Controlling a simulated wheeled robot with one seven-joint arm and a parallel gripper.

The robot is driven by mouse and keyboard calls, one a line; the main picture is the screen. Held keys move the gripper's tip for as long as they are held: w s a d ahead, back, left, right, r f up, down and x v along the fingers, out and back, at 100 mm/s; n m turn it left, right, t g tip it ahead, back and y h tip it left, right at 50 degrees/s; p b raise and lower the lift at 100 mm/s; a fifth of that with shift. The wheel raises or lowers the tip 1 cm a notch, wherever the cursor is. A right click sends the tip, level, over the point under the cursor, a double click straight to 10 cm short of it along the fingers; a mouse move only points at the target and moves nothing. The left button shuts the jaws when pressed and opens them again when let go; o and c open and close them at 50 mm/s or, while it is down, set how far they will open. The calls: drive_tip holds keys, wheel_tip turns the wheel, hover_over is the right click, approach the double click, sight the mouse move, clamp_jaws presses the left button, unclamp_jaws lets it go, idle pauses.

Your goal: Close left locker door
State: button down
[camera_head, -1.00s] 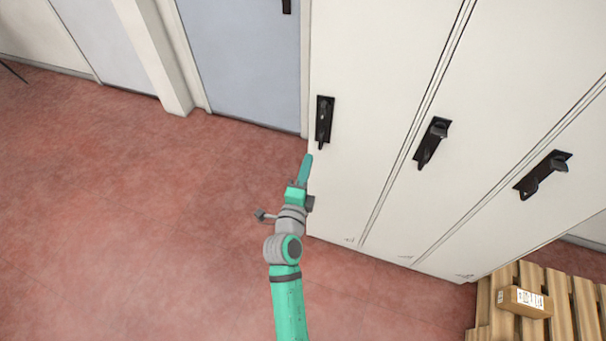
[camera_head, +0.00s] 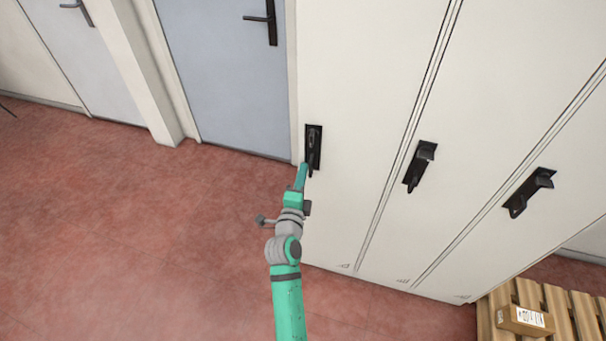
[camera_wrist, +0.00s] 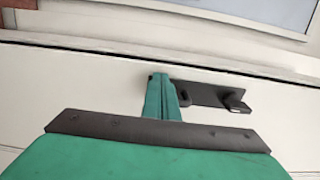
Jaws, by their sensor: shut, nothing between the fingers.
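The left locker door (camera_head: 350,60) is a tall cream panel, flush or nearly flush with the doors to its right. Its black handle (camera_head: 313,145) is upright on a dark plate near the left edge. My gripper (camera_head: 305,168) is shut and empty, its tips at the lower end of that handle. In the wrist view the shut fingers (camera_wrist: 162,95) overlap the left end of the handle plate (camera_wrist: 205,93). I cannot tell if they touch it.
Two more locker doors have black handles, the middle one (camera_head: 419,167) and the right one (camera_head: 529,193). A wooden pallet (camera_head: 560,305) with a cardboard parcel (camera_head: 524,320) stands at the lower right. A blue-grey door (camera_head: 225,80) is behind, to the left. The red floor (camera_head: 130,230) is clear.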

drive_tip(key=w, duration=0.3)
drive_tip(key=shift+w+d+r, duration=0.15)
drive_tip(key=shift+w+r, duration=0.05)
drive_tip(key=shift+w, duration=0.15)
drive_tip(key=shift+d, duration=0.15)
